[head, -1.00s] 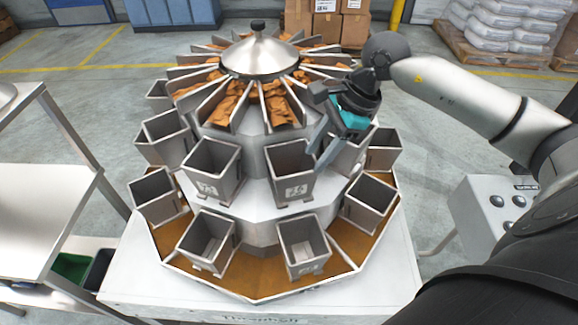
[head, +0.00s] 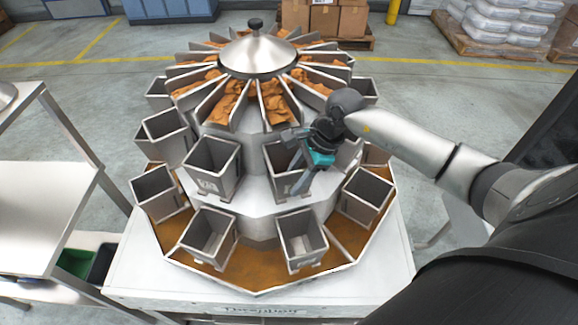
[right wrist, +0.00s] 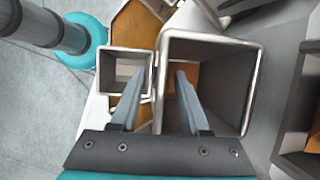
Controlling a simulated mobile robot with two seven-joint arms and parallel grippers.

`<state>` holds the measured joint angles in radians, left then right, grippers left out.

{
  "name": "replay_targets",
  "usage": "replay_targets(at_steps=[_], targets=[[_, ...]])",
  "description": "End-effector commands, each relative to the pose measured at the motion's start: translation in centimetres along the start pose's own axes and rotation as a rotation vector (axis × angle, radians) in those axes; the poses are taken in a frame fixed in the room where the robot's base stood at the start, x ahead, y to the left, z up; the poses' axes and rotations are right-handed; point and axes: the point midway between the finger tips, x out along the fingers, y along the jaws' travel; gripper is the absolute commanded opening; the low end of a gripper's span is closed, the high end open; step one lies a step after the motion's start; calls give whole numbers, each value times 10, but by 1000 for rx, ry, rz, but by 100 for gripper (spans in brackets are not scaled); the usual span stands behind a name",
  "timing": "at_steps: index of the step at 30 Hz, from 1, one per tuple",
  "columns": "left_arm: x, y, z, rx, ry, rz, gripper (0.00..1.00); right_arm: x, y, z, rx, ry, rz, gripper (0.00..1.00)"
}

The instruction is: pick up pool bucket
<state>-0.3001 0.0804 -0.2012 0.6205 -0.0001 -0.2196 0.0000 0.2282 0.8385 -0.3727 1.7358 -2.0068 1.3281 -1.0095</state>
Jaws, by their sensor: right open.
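Open-topped grey metal buckets ring the weigher in an upper and a lower row; I cannot read which is the pool bucket. My right gripper (head: 299,182) is open and empty at the right side of the front-right upper bucket (head: 272,186), partly covering it. In the right wrist view, the fingers (right wrist: 158,75) appear on either side of the left wall of this large bucket (right wrist: 235,50), one over its opening. A smaller lower bucket (right wrist: 126,60) shows left of it. Whether the fingers touch the wall is unclear. My left gripper is out of view.
Lower buckets (head: 301,236) stand close below the upper row. Radial chutes (head: 240,105) with brown product surround a steel cone (head: 258,55) on top. A steel table (head: 45,215) stands at the left. Open floor lies to the right.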

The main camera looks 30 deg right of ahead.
Motion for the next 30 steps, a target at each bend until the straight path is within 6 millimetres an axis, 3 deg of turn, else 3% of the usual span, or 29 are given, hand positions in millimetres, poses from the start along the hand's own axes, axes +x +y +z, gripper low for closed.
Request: replay_targets(at_steps=[5, 18, 30], targets=[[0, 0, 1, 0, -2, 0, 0, 0, 0, 0, 0, 0, 0, 46], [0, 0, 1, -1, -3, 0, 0, 0, 0, 0, 0, 0, 0, 0], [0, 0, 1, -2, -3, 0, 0, 0, 0, 0, 0, 0, 0, 0]])
